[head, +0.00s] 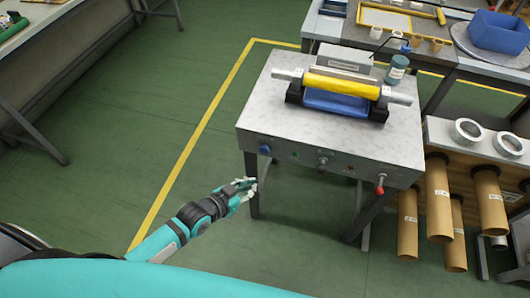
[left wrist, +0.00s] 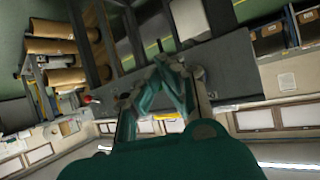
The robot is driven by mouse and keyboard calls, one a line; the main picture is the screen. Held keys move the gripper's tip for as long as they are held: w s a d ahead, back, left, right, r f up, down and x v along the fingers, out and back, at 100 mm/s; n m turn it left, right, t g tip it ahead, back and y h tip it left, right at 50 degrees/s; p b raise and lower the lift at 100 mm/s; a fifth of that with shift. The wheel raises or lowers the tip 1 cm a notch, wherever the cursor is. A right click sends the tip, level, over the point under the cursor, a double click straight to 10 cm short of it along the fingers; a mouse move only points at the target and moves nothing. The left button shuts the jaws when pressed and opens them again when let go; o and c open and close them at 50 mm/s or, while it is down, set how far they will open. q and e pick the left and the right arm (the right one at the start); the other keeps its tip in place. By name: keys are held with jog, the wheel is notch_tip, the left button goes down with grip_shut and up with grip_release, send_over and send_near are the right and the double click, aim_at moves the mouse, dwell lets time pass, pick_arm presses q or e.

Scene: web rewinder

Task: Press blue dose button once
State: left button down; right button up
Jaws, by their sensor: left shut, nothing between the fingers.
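The blue dose button (head: 264,149) is on the front panel of the grey rewinder table (head: 250,120), near its left end. My left gripper (head: 247,186) is below and slightly left of the button in the head view, with its fingers pointing toward the table. It is shut and empty, apart from the panel as far as I can tell. In the left wrist view my left gripper (left wrist: 172,62) also shows, with the grey panel beyond its fingertips. I cannot make out the blue button there. My right gripper is not in view.
The panel also carries a green button (head: 294,155), a dark knob (head: 322,163) and a red-knobbed lever (head: 380,186). A yellow roll (head: 341,85) lies on top. Brown cardboard tubes (head: 438,205) hang at the right. The green floor left of the table is clear.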

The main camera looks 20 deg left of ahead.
aim_at(265, 149)
pick_arm(q)
jog(key=shift+w, duration=0.1)
jog(key=w+b, duration=0.4)
jog(key=w, duration=0.4)
jog(key=shift+w+d, duration=0.15)
jog(key=shift+w, duration=0.15)
dwell(0.9)
jog(key=shift+w, duration=0.1)
jog(key=shift+w, duration=0.3)
